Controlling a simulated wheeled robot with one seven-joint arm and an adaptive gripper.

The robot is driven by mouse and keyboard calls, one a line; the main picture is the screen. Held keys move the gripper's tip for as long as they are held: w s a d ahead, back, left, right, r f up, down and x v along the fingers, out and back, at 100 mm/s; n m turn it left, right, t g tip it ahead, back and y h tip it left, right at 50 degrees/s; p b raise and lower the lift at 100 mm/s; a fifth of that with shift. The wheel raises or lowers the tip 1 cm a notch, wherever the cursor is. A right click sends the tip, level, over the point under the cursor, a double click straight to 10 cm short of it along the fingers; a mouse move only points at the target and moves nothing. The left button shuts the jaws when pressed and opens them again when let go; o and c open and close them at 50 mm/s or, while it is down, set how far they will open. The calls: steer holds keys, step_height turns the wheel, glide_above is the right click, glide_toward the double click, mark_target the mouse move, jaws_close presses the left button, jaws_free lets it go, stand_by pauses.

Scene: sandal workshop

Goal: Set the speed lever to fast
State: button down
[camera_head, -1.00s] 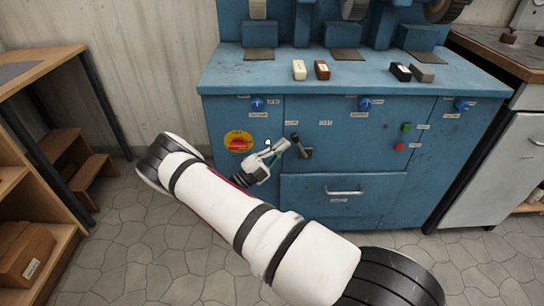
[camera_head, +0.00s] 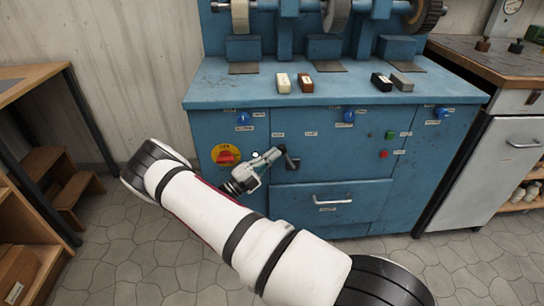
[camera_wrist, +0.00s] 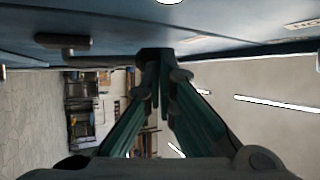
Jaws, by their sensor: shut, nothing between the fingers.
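The dark speed lever (camera_head: 291,162) is on the front of the blue machine (camera_head: 330,100), left of centre and above the drawer. Its arm tilts up and to the left. My gripper (camera_head: 279,151) is shut and empty, with its tips at the lever's upper left end. I cannot tell whether they touch it. In the wrist view my gripper's green-sided fingers (camera_wrist: 158,72) meet close under the blue panel (camera_wrist: 225,48), with a dark piece at their tips that I cannot identify. The small labels around the lever are too small to read.
A red stop button on a yellow disc (camera_head: 227,155) is left of my gripper. The drawer handle (camera_head: 333,201) is below right of the lever. Blue knobs, a green button (camera_head: 390,135) and a red button (camera_head: 383,154) are further along. Blocks lie on the ledge above.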

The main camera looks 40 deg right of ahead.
mark_target(282, 149)
steer(key=shift+r, duration=0.15)
steer(key=shift+s+d+r+m+y+p, duration=0.4)
steer(key=shift+d+r+p, duration=0.2)
steer(key=shift+p, duration=0.1)
steer(key=y+p, duration=0.1)
steer(key=d+r+m+y+p, duration=0.1)
steer(key=p, duration=0.1)
steer(key=shift+s+r+g, duration=0.2)
steer(key=shift+s+g, duration=0.2)
steer(key=d+m+y+p, duration=0.1)
steer(key=p, duration=0.1)
steer(key=s+d+m+y+p, duration=0.1)
steer(key=y+p, duration=0.1)
steer(key=shift+s+d+r, duration=0.1)
steer(key=shift+s+r, duration=0.2)
steer(key=d+y+p, duration=0.1)
steer(key=s+d+m+y+p, duration=0.1)
steer(key=p, duration=0.1)
steer(key=shift+s+t, duration=0.15)
steer(key=shift+t, duration=0.25)
steer(key=shift+s+d+f+y, duration=0.3)
steer(key=shift+d, duration=0.25)
steer(key=shift+p, duration=0.3)
